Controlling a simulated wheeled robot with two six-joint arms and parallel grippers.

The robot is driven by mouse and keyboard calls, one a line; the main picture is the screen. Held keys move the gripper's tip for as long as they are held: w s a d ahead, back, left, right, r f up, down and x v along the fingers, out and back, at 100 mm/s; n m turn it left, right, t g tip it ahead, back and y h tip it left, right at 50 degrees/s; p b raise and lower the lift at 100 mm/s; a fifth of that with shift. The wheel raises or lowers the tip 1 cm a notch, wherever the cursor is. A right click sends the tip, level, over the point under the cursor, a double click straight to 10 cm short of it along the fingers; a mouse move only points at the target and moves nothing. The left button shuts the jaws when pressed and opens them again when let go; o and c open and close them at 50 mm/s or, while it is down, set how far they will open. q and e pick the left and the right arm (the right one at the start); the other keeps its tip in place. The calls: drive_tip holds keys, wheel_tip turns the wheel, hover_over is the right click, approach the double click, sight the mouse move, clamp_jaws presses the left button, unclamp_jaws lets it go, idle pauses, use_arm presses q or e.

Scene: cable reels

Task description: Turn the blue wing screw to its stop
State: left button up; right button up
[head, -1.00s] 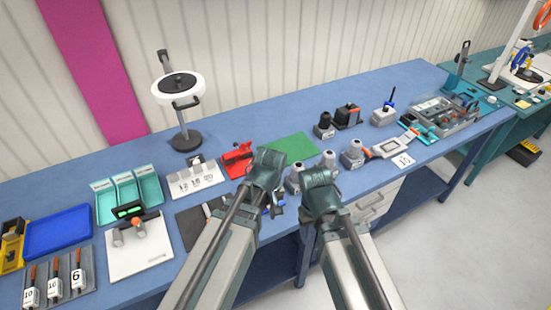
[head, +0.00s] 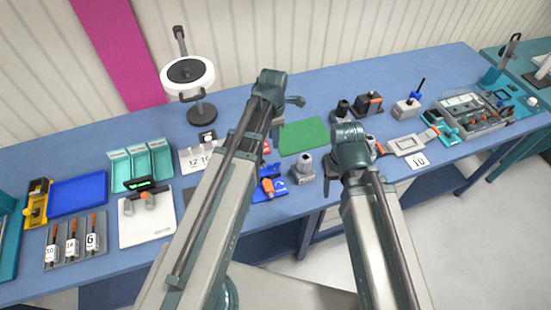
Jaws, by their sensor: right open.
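A small grey block (head: 405,110) at the back right of the blue bench carries a blue piece (head: 415,97) with a thin upright rod. It may be the blue wing screw, but its wings are too small to make out. My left gripper (head: 294,102) is above the back of the bench near the green mat, well left of that block. Its fingers are too unclear to tell open from shut. My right gripper (head: 334,163) is over the middle of the bench, left of the block and apart from it. It is open, mostly hidden behind its own wrist.
A green mat (head: 303,136) lies between the arms. A grey post fixture (head: 304,170) and a blue-orange tool (head: 270,185) sit near the front edge. Dark blocks (head: 368,103) stand behind my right wrist. A grey tray of parts (head: 475,110) is at the right.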

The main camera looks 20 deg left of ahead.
sight(274, 166)
use_arm(q)
wheel_tip(274, 166, down, 14)
drive_tip(key=b, duration=1.3)
drive_tip(key=shift+b, duration=0.35)
drive_tip(key=shift+r, duration=0.1)
drive_tip(key=shift+c, duration=0.3)
clamp_jaws()
